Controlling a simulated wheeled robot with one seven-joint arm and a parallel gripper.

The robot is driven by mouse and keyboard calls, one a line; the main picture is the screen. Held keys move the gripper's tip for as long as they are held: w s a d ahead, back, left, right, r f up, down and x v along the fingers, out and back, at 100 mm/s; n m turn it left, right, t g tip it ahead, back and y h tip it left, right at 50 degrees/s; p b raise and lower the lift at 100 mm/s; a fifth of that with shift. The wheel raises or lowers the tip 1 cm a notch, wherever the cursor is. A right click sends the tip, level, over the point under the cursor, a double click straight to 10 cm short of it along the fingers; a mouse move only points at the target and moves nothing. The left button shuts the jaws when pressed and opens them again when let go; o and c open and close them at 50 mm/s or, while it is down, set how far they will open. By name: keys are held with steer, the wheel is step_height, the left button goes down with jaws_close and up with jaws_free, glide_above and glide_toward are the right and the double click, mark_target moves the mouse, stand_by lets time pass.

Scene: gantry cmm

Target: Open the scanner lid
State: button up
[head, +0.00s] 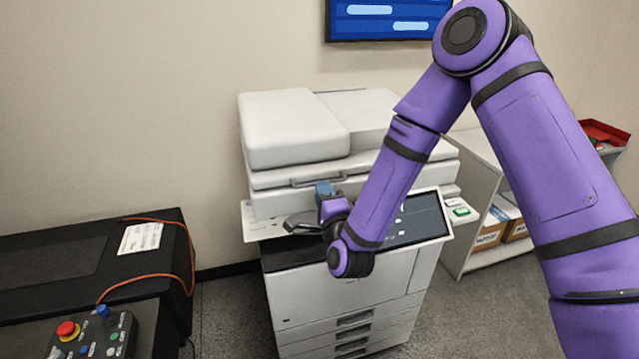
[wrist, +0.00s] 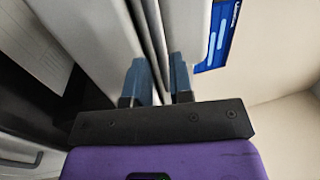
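The scanner lid (head: 360,170) is the white upper slab of the printer, topped by a raised feeder (head: 290,130). It lies flat and shut on the body. A bar handle (head: 305,183) runs along its front edge. My gripper (head: 323,188) is at the front of the lid, by the handle, with its blue fingers pointing at it. In the wrist view my gripper (wrist: 160,75) has its two blue fingers apart, with the lid's front edge and seam between and beyond them. Whether the fingers touch the handle is hidden.
A tilted touchscreen (head: 415,220) juts from the printer's front right, close under my forearm. A white shelf (head: 470,200) with boxes stands at right. A black bench (head: 80,260) with a control box (head: 95,335) and orange cable is at left. A blue wall screen (head: 385,20) hangs behind.

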steer(key=shift+x, duration=1.9)
steer(key=shift+c, duration=0.2)
jaws_close()
